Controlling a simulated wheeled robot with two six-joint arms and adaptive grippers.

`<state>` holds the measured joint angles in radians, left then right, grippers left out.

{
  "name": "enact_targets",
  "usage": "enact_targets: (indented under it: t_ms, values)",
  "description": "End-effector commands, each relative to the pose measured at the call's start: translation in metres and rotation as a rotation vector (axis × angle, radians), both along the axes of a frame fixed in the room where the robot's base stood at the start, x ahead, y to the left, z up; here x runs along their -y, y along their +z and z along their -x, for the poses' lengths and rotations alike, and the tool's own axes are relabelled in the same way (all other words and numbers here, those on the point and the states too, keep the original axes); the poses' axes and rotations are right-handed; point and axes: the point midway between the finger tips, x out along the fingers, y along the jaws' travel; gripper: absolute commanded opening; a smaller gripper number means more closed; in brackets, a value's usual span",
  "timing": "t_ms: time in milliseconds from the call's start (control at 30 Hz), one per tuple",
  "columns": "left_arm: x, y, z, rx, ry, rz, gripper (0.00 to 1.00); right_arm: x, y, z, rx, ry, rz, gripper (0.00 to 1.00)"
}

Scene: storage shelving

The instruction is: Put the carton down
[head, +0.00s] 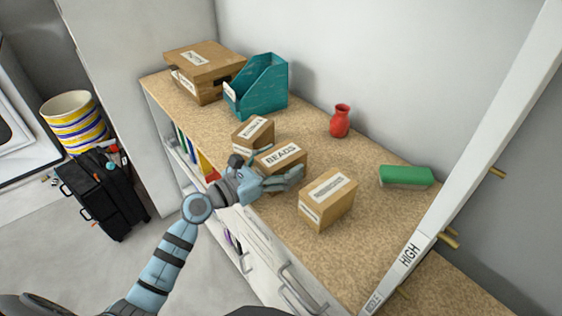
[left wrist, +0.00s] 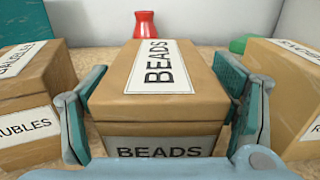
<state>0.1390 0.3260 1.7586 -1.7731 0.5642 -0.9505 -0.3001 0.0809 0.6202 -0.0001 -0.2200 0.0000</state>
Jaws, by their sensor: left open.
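The brown carton labelled BEADS (head: 281,156) stands upright on the cork-topped counter (head: 350,262). In the left wrist view the carton (left wrist: 158,92) fills the middle, with its label on the top and near side. My left gripper (head: 272,178) is open around it, one finger on each side. In the left wrist view a gap shows by the right finger; the left finger is very close to the side, and I cannot tell if it touches. The carton's underside is hidden. My right gripper is not in view.
A labelled carton (head: 253,133) stands close on the left, another (head: 327,198) on the right. Behind are a red vase (head: 340,121) and a green block (head: 406,176). A teal file holder (head: 258,88) and larger box (head: 203,72) stand at the far left. A white post (head: 455,170) rises at right.

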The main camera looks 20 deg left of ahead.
Motion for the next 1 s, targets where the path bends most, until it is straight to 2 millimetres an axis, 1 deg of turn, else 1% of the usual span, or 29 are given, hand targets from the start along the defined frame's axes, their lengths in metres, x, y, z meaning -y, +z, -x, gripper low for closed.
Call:
enact_targets:
  t_ms: [167, 267, 367, 467, 500, 567, 600, 700, 767, 1000]
  values:
    - [0.0, 0.006, 0.0, 0.0, 0.0, 0.0, 0.8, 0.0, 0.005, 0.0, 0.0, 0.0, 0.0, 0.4]
    - [-0.008, 0.002, 0.012, -0.002, 0.001, -0.005, 0.8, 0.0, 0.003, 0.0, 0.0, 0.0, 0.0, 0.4]
    - [-0.019, 0.001, 0.032, -0.003, -0.001, -0.007, 0.8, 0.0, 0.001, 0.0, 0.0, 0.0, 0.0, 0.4]
    - [-0.034, -0.001, 0.058, -0.005, -0.004, -0.009, 0.8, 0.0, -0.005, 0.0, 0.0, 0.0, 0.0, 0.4]
    - [-0.04, -0.002, 0.067, -0.004, -0.003, -0.011, 0.8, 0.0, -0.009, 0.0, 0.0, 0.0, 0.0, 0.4]
    - [-0.047, -0.003, 0.081, -0.007, -0.006, -0.01, 0.8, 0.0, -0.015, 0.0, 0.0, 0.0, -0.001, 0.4]
    - [-0.051, -0.003, 0.086, 0.002, -0.004, -0.008, 0.8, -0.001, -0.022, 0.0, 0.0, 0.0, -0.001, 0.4]
    - [-0.058, -0.002, 0.096, 0.004, -0.004, -0.007, 0.8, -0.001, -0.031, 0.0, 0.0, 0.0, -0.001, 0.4]
    - [-0.059, -0.001, 0.099, 0.003, -0.003, -0.005, 0.8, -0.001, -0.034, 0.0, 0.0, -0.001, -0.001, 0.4]
    - [-0.061, 0.003, 0.103, 0.0, -0.001, 0.0, 0.8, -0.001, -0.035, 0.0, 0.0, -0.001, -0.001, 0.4]
